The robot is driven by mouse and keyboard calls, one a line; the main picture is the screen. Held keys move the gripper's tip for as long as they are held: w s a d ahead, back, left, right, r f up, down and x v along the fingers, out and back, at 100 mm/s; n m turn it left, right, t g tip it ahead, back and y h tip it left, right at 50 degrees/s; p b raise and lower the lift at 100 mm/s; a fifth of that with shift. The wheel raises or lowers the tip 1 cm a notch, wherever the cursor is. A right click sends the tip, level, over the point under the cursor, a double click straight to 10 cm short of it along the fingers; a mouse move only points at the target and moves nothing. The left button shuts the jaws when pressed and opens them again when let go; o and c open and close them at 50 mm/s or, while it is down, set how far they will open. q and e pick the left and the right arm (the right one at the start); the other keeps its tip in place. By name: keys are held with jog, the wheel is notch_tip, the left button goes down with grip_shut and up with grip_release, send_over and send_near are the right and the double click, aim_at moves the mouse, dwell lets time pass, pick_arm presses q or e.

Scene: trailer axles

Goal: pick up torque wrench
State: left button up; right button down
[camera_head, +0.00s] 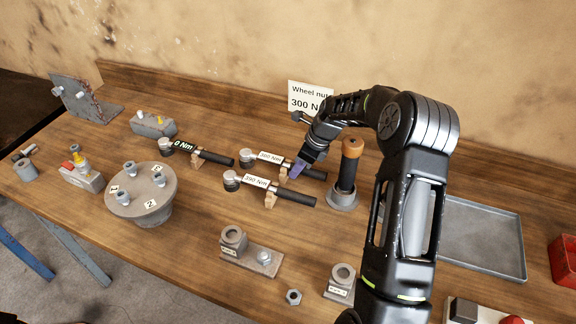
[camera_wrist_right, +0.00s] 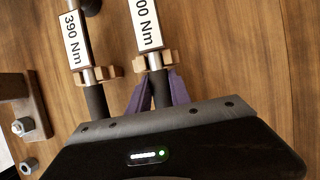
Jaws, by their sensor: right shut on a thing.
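Three torque wrenches lie on wooden rests on the workbench. The middle one, the 300 Nm wrench (camera_head: 269,157), has a white label and a black handle; it also shows in the right wrist view (camera_wrist_right: 146,24). My right gripper (camera_head: 297,170) is shut on its handle, just behind the wooden rest; its purple fingers (camera_wrist_right: 156,92) lie on both sides of the handle. The wrench appears to be at its rest. The 390 Nm wrench (camera_head: 256,182) lies beside it, nearer to me. A wrench with a black "0 Nm" display (camera_head: 184,146) lies farther left. My left gripper is not in view.
A dark post with an orange top (camera_head: 348,165) stands close to the right gripper. A round grey stand (camera_head: 150,205) with numbered studs is at left. A nut block (camera_head: 250,252) is in front, a grey tray (camera_head: 482,237) at right. A sign (camera_head: 309,95) is behind.

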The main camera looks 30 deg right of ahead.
notch_tip(320, 180, up, 10)
jog(key=shift+r, duration=0.1)
dwell(0.4)
dwell(0.5)
